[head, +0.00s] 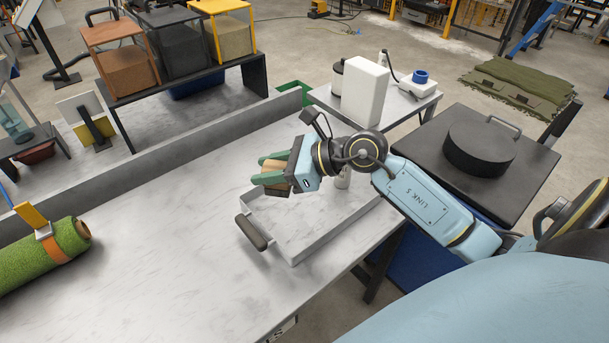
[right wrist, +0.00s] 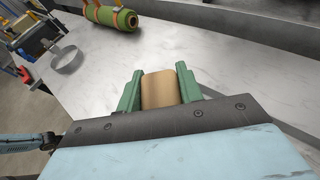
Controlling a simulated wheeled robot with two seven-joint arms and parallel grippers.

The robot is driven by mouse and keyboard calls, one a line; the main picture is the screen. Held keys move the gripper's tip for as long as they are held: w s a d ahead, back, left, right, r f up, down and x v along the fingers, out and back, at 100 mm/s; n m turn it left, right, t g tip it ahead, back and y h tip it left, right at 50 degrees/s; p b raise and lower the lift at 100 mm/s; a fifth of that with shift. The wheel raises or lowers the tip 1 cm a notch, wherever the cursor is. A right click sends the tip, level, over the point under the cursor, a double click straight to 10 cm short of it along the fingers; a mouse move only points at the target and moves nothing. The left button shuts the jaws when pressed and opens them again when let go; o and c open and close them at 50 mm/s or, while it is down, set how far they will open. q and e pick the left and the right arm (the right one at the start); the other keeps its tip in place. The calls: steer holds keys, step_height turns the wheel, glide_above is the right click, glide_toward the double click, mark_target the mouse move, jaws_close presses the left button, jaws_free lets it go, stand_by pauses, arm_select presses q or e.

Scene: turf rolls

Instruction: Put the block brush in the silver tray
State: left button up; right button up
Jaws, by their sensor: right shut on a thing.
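The block brush (head: 277,164) has a tan wooden body and dark bristles below. My right gripper (head: 272,176) is shut on it, with green fingers on either side; they partly hide it. In the right wrist view the tan body (right wrist: 159,90) shows between the fingers. The silver tray (head: 300,240) is a shallow, pale grey rectangle on the table, with a dark handle (head: 251,232) at its left side. The brush is held above the tray's far left part; its exact height cannot be told. My left gripper is not in view.
A green turf roll (head: 45,255) with an orange strap lies at the left of the marbled table (head: 170,250). A low grey wall (head: 200,130) runs along the far edge. The table between roll and tray is clear.

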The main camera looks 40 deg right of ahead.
arm_select(q)
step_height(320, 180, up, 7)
steer(key=p, duration=0.5)
arm_select(e)
steer(key=w+d+f+m+t+h, duration=0.2)
steer(key=d+f+m+t+h, duration=0.15)
steer(key=d, duration=0.25)
steer(key=b, duration=0.2)
glide_above(291, 211)
step_height(291, 211, down, 6)
steer(key=shift+f+g+b, duration=0.3)
steer(key=shift+f+g, duration=0.15)
steer(key=shift+f, duration=0.15)
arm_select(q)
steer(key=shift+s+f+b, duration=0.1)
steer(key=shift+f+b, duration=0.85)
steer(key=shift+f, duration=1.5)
arm_select(e)
steer(key=shift+f, duration=1.6)
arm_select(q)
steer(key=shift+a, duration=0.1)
arm_select(e)
steer(key=shift+f, duration=0.2)
steer(key=o, duration=1)
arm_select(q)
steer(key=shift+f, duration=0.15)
arm_select(e)
steer(key=shift+r, duration=0.15)
